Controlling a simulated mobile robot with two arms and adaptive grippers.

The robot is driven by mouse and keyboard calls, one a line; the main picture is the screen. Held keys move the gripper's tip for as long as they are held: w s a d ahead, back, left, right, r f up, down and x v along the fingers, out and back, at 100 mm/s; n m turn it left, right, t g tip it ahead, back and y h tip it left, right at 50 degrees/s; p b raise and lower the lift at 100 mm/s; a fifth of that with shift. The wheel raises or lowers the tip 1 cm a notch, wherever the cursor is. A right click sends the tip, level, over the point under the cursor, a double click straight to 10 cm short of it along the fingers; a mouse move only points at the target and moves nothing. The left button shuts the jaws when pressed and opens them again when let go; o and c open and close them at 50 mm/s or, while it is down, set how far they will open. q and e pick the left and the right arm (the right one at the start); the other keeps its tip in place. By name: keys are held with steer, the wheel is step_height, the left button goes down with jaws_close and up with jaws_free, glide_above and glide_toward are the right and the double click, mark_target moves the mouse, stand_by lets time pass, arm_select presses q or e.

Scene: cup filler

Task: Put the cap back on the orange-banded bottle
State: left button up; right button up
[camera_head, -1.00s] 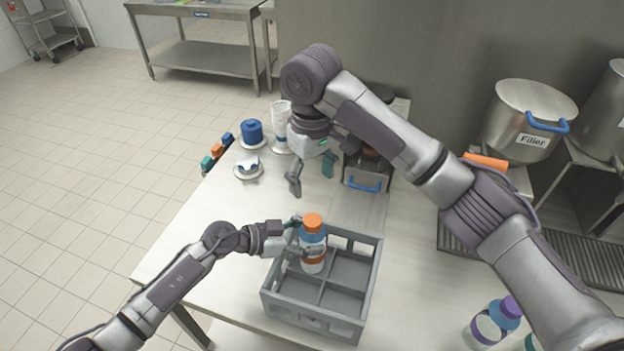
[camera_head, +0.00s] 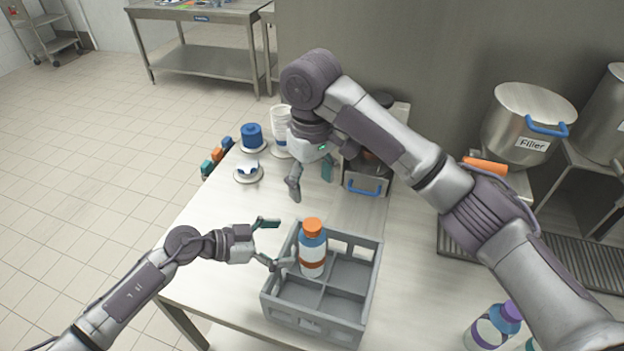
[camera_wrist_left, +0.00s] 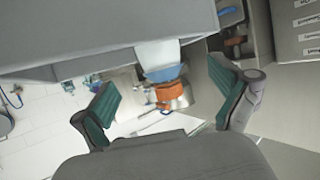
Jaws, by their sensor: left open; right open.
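The orange-banded bottle (camera_head: 312,258) stands upright in the back left compartment of the grey crate (camera_head: 316,322). The orange cap (camera_head: 313,225) sits on top of it. In the left wrist view the cap (camera_wrist_left: 170,92) and the bottle's blue shoulder (camera_wrist_left: 162,74) show between my fingers, beyond the fingertips. My left gripper (camera_head: 274,243) is open and empty, just left of the bottle and apart from it. My right gripper (camera_head: 312,183) is open and empty, pointing down above the table behind the crate.
A purple-capped bottle (camera_head: 492,325) stands at the lower right. A blue spool-like item (camera_head: 252,137), a small white saucer (camera_head: 248,175) and a stack of white cups (camera_head: 281,124) are at the back left. The Filler pot (camera_head: 527,120) stands at the right. The table left of the crate is clear.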

arm_select(q)
steer(key=v, duration=0.5)
steer(key=shift+a, duration=0.1)
steer(key=shift+s, duration=0.1)
stand_by(0.3)
